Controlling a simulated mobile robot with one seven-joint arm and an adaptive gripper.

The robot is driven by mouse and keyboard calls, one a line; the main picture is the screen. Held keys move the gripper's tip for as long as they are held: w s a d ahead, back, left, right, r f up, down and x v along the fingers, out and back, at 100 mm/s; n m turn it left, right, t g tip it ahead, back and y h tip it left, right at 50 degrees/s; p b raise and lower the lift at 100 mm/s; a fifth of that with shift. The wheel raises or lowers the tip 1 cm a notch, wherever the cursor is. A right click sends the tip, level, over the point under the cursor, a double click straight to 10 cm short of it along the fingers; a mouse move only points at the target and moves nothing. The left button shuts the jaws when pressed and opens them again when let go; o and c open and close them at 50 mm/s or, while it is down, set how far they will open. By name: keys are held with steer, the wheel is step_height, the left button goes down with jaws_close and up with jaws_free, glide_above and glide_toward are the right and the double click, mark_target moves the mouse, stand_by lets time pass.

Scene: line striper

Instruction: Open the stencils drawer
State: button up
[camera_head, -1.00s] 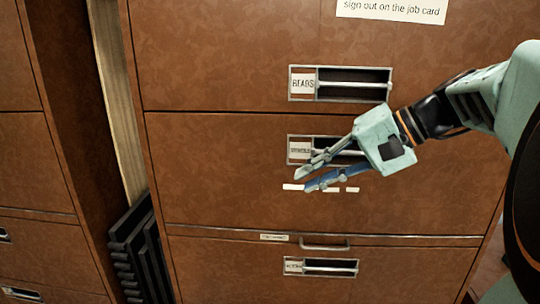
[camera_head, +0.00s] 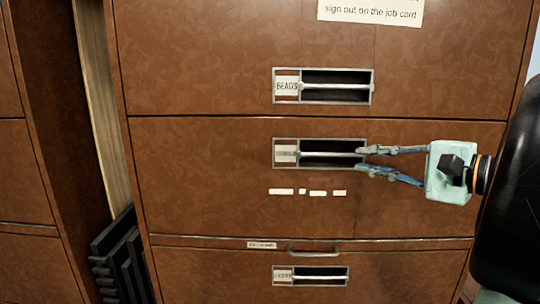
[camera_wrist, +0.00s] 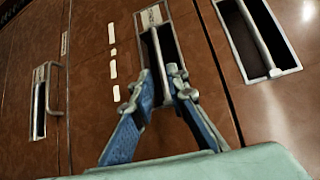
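The middle drawer (camera_head: 230,190) of the brown cabinet is shut. Its label (camera_head: 286,153) is too blurred to read surely; it may say stencils. Its handle is a pale horizontal bar (camera_head: 325,154) across a dark recess, and the bar also shows in the wrist view (camera_wrist: 157,55). My gripper (camera_head: 361,161) is open at the right end of this handle. The fingers point left in the head view, one level with the bar and one below it. In the wrist view the fingertips (camera_wrist: 160,82) lie on either side of the bar's near end; I cannot tell whether they touch it.
The BEADS drawer (camera_head: 200,60) above and a lower drawer (camera_head: 200,275) are shut. A small pull handle (camera_head: 315,252) sits on a strip between the drawers. Pale strips (camera_head: 318,193) mark the middle front. A black rack (camera_head: 120,255) stands in the gap at left.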

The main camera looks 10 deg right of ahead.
mark_target(332, 156)
steer(key=x, duration=1)
steer(key=shift+s+p, duration=0.1)
steer(key=shift+p, duration=0.2)
jaws_close()
steer(key=shift+s+f, duration=0.15)
